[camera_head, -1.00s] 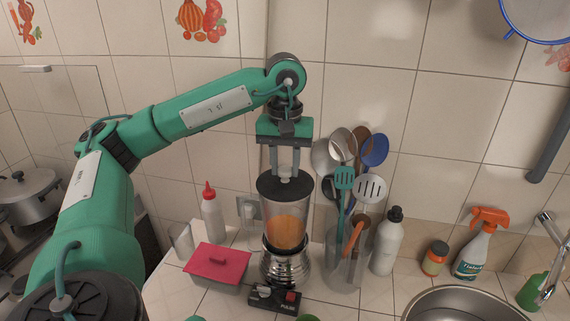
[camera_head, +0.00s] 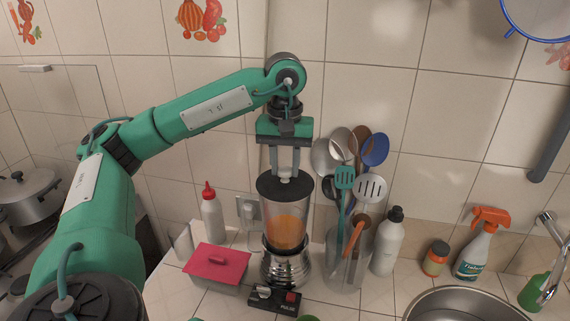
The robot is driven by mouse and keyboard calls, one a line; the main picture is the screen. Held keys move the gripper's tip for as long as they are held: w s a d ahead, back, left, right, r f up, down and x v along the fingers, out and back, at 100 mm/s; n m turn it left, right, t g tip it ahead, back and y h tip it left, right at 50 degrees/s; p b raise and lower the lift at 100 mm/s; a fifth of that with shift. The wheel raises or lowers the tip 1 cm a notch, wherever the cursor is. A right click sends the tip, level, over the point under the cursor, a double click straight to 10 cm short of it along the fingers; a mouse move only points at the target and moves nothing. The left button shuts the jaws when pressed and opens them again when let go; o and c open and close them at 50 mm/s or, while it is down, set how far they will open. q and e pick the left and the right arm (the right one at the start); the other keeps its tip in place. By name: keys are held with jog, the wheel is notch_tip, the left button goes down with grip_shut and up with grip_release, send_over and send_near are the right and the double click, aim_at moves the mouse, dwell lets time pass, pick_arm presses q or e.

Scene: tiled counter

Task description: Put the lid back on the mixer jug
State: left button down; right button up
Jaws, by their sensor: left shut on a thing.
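The mixer jug (camera_head: 287,226) is clear, holds something orange and stands upright on its silver base (camera_head: 287,266). The black lid (camera_head: 270,187) is at the top of the jug, level and over its mouth. I cannot tell whether it is fully seated. My left gripper (camera_head: 285,172) points straight down above the lid, shut on the lid's knob. My right gripper is not in view.
A crock of utensils (camera_head: 345,265) stands close to the right of the mixer, with a white bottle (camera_head: 387,242) beyond. A red-lidded box (camera_head: 217,264) and a red-capped bottle (camera_head: 211,214) stand to the left. A sink (camera_head: 465,300) is at the lower right.

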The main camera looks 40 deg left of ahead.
pick_arm(q)
jog(key=shift+c, duration=2.4)
grip_release()
jog(key=shift+r, duration=0.1)
jog(key=shift+r+p, duration=1.5)
jog(key=shift+r, duration=0.9)
jog(key=shift+r+p, duration=0.8)
jog(key=shift+r, duration=0.2)
